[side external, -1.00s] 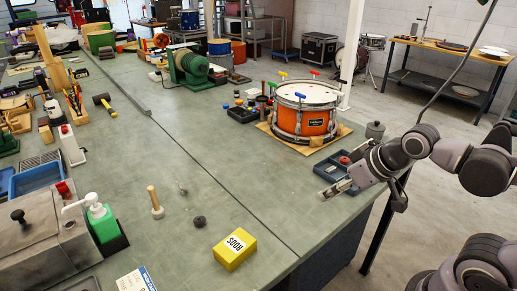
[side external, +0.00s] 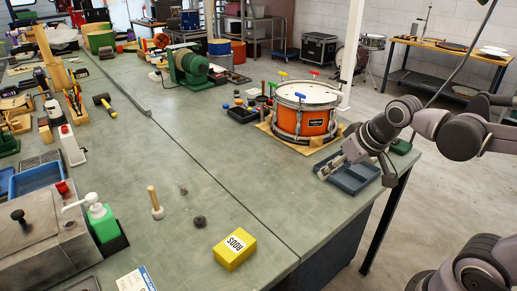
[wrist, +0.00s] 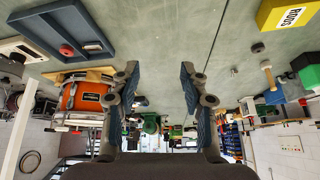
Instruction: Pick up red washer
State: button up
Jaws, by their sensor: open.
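A small round red piece, which looks like the red washer (wrist: 66,50), lies in a blue-grey tray (wrist: 82,8) at the upper left of the wrist view. In the side external view the same tray (side external: 361,184) sits at the bench's right edge, and my arm hides the red piece. My gripper (side external: 326,170) is over the tray's left part in that view. In the wrist view my gripper (wrist: 160,82) is open, with nothing between its fingers, and the tray is to the left of them.
An orange drum (side external: 303,118) with upright T-handled keys stands on a wooden board close behind my gripper. A yellow box (side external: 235,249), a dark round puck (side external: 200,221) and a wooden-handled tool (side external: 154,201) stand on the left. The bench between them and the tray is clear.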

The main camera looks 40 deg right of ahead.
jog(key=w+d+m+g+h, duration=0.1)
jog(key=w+d+m+g, duration=0.2)
jog(key=w+d+m, duration=0.55)
jog(key=w+d+f+m+g, duration=0.1)
jog(key=w+d+f, duration=0.15)
jog(key=d, duration=0.65)
jog(key=w+d+f+m+g, duration=0.1)
jog(key=w+d+f, duration=0.15)
jog(key=d, duration=0.55)
jog(key=shift+s+d+f, duration=0.1)
jog(key=shift+d+f, duration=0.25)
jog(key=shift+f, duration=1.4)
jog(key=shift+d+f, duration=0.3)
jog(key=shift+f, duration=1.4)
jog(key=shift+s+d+f, duration=0.1)
jog(key=shift+d+f, duration=0.25)
jog(key=shift+f, duration=1.4)
jog(key=c, duration=0.5)
